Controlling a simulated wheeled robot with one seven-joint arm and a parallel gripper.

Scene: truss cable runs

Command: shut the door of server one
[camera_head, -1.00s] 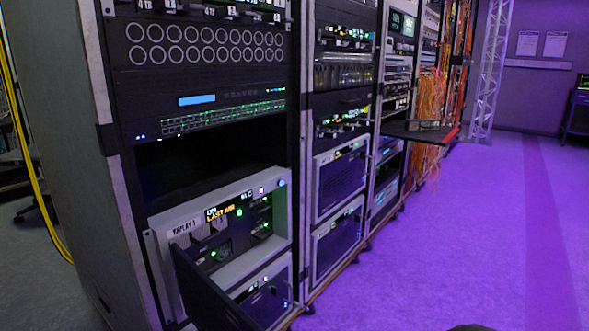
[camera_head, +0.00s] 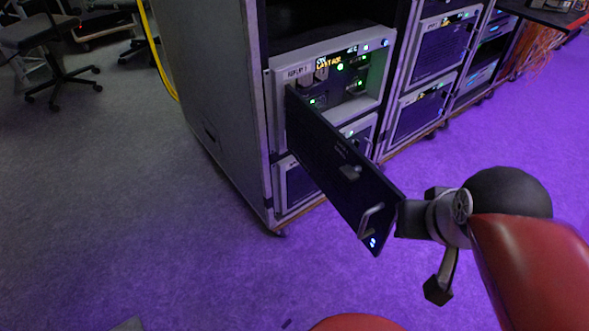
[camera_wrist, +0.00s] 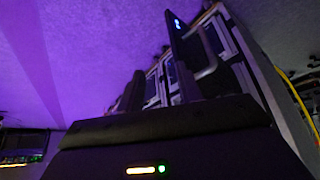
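Server one, labelled "REPLAY 1" (camera_head: 285,100), is a light-framed unit low in the rack with its front open and lit modules inside. Its dark door (camera_head: 335,165) hinges at the left side and stands swung well out from the rack. A metal handle (camera_head: 369,219) and small blue lights are near its free end. My gripper (camera_head: 420,256) is open and empty at that free end, one finger close beside the edge; I cannot tell if it touches. In the wrist view, the door (camera_wrist: 177,45) shows beyond my spread fingers (camera_wrist: 160,88), near the right one.
A second unit with its front closed (camera_head: 300,187) sits below server one. More racks (camera_head: 422,112) run to the right, with a dark shelf (camera_head: 545,14) jutting out and orange cables. An office chair (camera_head: 58,65) and yellow cable stand left.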

